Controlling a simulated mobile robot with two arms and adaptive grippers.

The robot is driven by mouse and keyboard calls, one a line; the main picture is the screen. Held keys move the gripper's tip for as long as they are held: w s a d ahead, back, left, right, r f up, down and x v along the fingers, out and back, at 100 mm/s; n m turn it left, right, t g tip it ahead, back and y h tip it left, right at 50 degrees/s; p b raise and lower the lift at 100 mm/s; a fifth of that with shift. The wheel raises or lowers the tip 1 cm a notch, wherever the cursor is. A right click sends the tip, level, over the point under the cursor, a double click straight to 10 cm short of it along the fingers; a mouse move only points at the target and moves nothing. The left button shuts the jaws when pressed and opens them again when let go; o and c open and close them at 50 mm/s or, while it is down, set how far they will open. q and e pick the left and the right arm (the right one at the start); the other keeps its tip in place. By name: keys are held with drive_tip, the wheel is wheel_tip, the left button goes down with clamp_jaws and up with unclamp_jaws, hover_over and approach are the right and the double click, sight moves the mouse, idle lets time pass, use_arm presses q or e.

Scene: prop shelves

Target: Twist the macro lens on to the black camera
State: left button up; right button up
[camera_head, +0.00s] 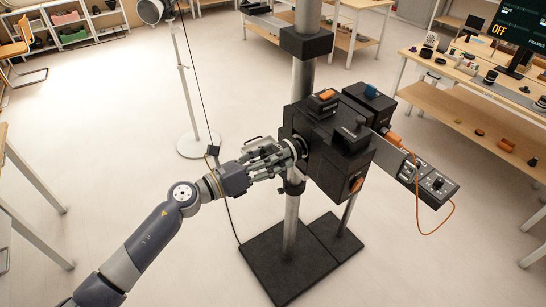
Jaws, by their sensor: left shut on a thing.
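The black camera (325,140) is a boxy body with orange and blue parts, mounted on a grey metal column above the floor. My left gripper (284,158) reaches in from the left to the camera's left face. Its fingers are shut around a short round piece with a pale ring, the macro lens (299,148), which sits against that face. The fingers hide much of the lens. I cannot tell whether the lens is seated in the mount. My right gripper is not in view.
A side box with knobs (437,184) and an orange cable (418,212) sticks out right of the camera. The column stands on a black base plate (270,262). A thin lamp stand (190,110) is behind left. Wooden shelves with small props (480,120) stand at right.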

use_arm(q)
drive_tip(key=shift+x, duration=0.95)
idle(2.5)
drive_tip(key=shift+m+b, duration=0.4)
drive_tip(key=shift+b, duration=0.25)
drive_tip(key=shift+m+b, duration=0.6)
drive_tip(key=shift+m, duration=0.2)
drive_tip(key=shift+r+m, duration=0.1)
drive_tip(key=shift+m, duration=0.2)
drive_tip(key=shift+d, duration=0.1)
drive_tip(key=shift+m+b, duration=1)
drive_tip(key=shift+b, duration=0.05)
drive_tip(key=shift+m, duration=0.5)
